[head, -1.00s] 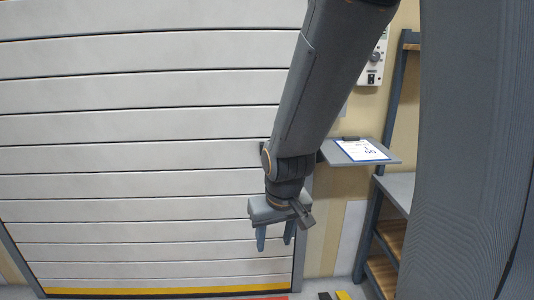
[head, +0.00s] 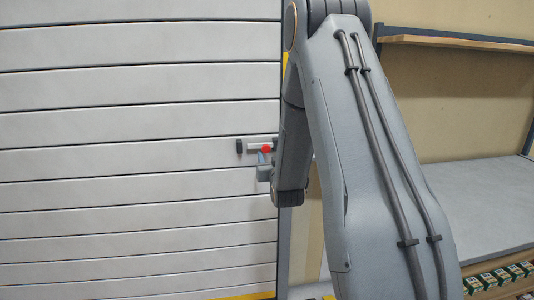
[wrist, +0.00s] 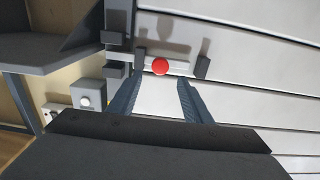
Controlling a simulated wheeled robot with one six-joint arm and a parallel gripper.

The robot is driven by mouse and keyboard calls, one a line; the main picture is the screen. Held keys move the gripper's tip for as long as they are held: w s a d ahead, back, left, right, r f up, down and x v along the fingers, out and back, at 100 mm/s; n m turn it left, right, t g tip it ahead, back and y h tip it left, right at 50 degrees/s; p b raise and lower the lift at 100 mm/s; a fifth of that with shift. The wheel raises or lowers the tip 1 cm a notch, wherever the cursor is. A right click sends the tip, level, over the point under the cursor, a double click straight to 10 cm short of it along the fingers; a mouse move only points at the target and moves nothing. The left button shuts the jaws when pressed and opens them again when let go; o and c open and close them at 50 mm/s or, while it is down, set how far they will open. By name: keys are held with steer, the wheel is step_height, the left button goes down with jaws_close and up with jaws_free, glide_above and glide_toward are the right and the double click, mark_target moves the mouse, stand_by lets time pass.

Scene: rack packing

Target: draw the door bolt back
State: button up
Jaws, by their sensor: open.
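The door bolt is a pale bar (head: 254,147) with a dark end block, lying level on the white slatted door (head: 130,150) near its right edge. Its red knob (head: 267,149) also shows in the wrist view (wrist: 160,67), in front of the bar. My gripper (wrist: 160,78) is open, its two fingers pointing at the bolt. The knob appears between the fingertips or just beyond them; contact cannot be told. In the head view, my arm hides most of the gripper and the bolt's right end.
A grey shelf (head: 440,205) stands at the right, with small boxes (head: 500,277) below it. In the wrist view, a grey ledge (wrist: 45,46) and a wall box with a pale button (wrist: 85,101) lie left of the fingers. The door face left of the bolt is clear.

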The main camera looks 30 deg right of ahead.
mark_target(266, 149)
steer(key=p+x, duration=0.1)
steer(key=x, duration=0.6)
steer(key=shift+c, duration=0.3)
steer(key=shift+f, duration=0.1)
jaws_close()
